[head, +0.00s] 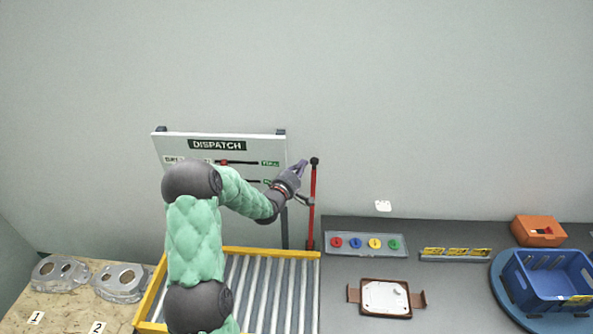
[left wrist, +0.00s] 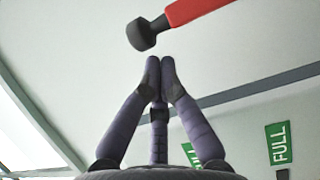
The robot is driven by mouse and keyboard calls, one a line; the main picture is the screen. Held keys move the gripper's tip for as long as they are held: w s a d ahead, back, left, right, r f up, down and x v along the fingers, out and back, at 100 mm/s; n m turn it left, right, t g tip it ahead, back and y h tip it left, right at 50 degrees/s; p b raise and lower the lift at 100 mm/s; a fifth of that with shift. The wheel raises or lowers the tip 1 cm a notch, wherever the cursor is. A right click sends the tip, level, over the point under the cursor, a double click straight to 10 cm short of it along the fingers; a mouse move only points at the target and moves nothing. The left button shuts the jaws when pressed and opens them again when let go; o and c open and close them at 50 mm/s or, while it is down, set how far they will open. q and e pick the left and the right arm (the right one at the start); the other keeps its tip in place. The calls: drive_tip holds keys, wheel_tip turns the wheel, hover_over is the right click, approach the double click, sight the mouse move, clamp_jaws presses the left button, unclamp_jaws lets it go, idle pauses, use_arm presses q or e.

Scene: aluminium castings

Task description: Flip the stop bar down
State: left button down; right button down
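The stop bar (head: 313,205) is a red bar with a black knob at its top. It stands upright at the back right corner of the roller conveyor in the head view. In the left wrist view the stop bar's red end and black knob (left wrist: 147,34) show just beyond my fingertips. My left gripper (head: 301,167) is at the height of the knob, just left of it. In the left wrist view its purple fingertips (left wrist: 160,66) are together with nothing between them, and a small gap shows to the knob. My right gripper is not in view.
The dispatch board (head: 216,145) stands behind my left arm. The roller conveyor (head: 285,252) has a yellow frame and lies below. To the right are a tray with coloured discs (head: 367,244), a brown fixture (head: 386,298) and a blue crate (head: 545,284).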

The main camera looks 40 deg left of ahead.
use_arm(q)
drive_tip(key=shift+w+a+p, duration=0.2)
drive_tip(key=shift+w+p, duration=0.15)
drive_tip(key=shift+w, duration=1.4)
